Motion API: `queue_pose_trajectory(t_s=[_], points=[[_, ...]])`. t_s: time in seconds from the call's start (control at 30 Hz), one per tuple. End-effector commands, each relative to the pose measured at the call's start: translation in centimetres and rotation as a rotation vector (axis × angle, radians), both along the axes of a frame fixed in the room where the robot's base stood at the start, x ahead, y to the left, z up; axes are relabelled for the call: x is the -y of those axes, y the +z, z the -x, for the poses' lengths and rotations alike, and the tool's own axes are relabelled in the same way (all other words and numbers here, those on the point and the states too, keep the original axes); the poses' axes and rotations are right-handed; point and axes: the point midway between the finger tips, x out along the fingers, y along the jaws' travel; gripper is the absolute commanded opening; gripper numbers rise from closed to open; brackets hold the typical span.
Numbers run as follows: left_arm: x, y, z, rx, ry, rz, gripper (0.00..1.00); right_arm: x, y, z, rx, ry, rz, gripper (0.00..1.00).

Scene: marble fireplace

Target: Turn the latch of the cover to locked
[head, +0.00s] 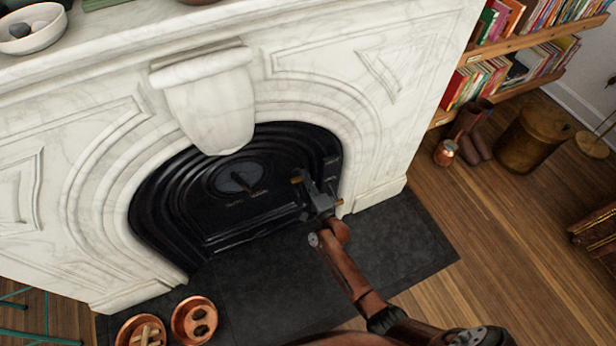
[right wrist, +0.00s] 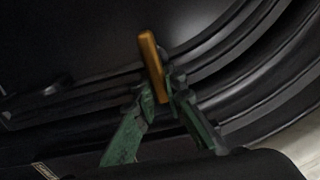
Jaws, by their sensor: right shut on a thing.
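The black arched cover (head: 215,200) fills the opening of the marble fireplace. It carries a round dial-like part (head: 238,178) near its middle. My right gripper (head: 306,180) is at the cover's right side, with its arm reaching up from the lower right. The latch's base is hidden by the fingers. My left gripper is not in view.
A dark hearth slab (head: 285,285) lies before the fireplace. Two copper dishes (head: 194,320) (head: 141,332) stand at its left. A bookshelf (head: 530,45), small copper pot (head: 445,152) and brass drum (head: 525,138) are at the right.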

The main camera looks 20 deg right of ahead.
Motion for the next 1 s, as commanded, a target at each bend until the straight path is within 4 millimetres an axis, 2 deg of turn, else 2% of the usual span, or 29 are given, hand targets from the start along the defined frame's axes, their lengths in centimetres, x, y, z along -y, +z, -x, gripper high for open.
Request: queue_pose_trajectory(t_s=[0.13,0.17,0.43,0.77,0.87,1.0], points=[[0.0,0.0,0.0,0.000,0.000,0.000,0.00,0.1,-0.2,0.1,-0.002,-0.002,-0.006,0.00],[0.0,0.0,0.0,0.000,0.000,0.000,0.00,0.1,-0.2,0.1,-0.002,-0.002,-0.006,0.11],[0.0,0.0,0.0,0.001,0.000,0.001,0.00,0.1,-0.1,0.1,-0.001,-0.001,-0.004,0.29],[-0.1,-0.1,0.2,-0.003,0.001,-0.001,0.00,0.1,-0.1,0.4,-0.001,-0.001,-0.003,0.29],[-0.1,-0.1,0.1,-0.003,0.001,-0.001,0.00,0.1,-0.2,1.6,-0.002,-0.001,-0.003,0.29],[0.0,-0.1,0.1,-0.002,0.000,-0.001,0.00,0.2,-0.2,4.3,-0.003,-0.002,-0.004,0.29]])
